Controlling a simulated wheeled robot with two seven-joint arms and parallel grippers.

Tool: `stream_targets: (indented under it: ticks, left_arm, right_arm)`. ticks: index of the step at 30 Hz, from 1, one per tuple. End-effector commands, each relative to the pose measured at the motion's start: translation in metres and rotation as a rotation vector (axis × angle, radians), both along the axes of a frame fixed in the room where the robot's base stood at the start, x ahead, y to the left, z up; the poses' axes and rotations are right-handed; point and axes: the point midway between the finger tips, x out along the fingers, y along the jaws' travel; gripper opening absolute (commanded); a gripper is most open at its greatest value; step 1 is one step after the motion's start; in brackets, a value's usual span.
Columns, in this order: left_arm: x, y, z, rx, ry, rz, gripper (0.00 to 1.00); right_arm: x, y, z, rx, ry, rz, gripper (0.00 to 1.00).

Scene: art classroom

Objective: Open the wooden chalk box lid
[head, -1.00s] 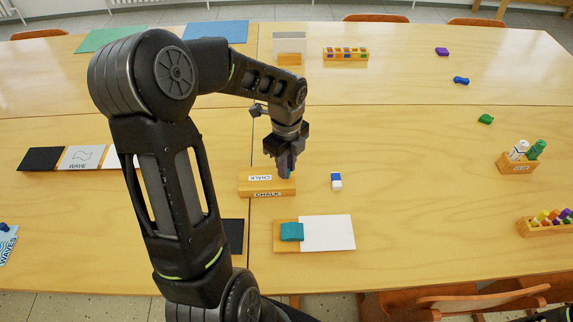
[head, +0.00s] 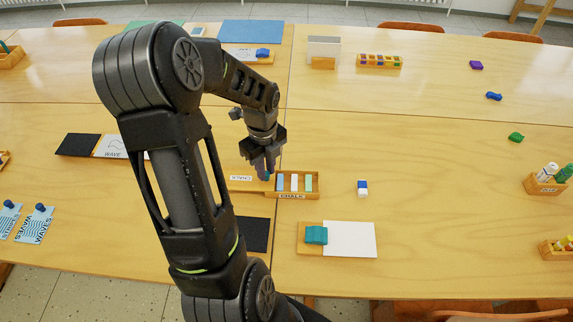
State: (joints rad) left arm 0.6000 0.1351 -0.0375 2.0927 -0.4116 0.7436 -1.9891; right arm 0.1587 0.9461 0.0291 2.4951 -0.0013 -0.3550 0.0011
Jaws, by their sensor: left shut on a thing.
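The wooden chalk box (head: 297,196) stands on the table in the middle of the head view, with "CHALK" on its front. Several pale chalk sticks (head: 295,183) show in its uncovered top. The wooden lid (head: 240,179), also marked "CHALK", sticks out to the left of the box. My left gripper (head: 265,172) points down at the lid's right end, shut on the lid, with a small blue-teal piece showing at its fingertips. The fingers hide part of the join between lid and box. My right gripper is not in view.
A blue and white eraser (head: 362,188) lies right of the box. A wooden board (head: 312,238) with a teal block and white sheet lies in front, beside a black panel (head: 254,235). Marker holders stand at the far right.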

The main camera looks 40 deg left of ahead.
Motion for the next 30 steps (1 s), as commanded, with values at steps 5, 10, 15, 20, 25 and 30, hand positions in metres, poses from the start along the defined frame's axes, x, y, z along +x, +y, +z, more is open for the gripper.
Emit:
stream_targets:
  ticks: [5,10,15,20,25,30]
  left_arm:
    - [-0.004,0.0046,0.0001,0.0,0.0,0.001,0.0]
    - [-0.0038,0.0042,-0.0002,0.0,0.0,0.001,0.0]
    - [-0.0038,0.004,-0.0002,0.0,0.0,0.001,0.28]
    - [-0.0037,0.0039,-0.0001,0.0,0.0,0.001,0.41]
    - [-0.0036,0.0039,-0.0001,0.0,0.0,0.001,0.41]
    - [-0.003,0.0043,0.0041,0.001,-0.001,0.001,0.41]
  right_arm:
    - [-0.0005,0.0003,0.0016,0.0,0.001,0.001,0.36]
    - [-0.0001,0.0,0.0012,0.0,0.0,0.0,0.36]
    - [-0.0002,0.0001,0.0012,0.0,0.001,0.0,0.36]
    - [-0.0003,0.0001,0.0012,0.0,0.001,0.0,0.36]
    - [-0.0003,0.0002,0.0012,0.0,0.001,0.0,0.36]
    - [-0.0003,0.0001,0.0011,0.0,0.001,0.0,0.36]
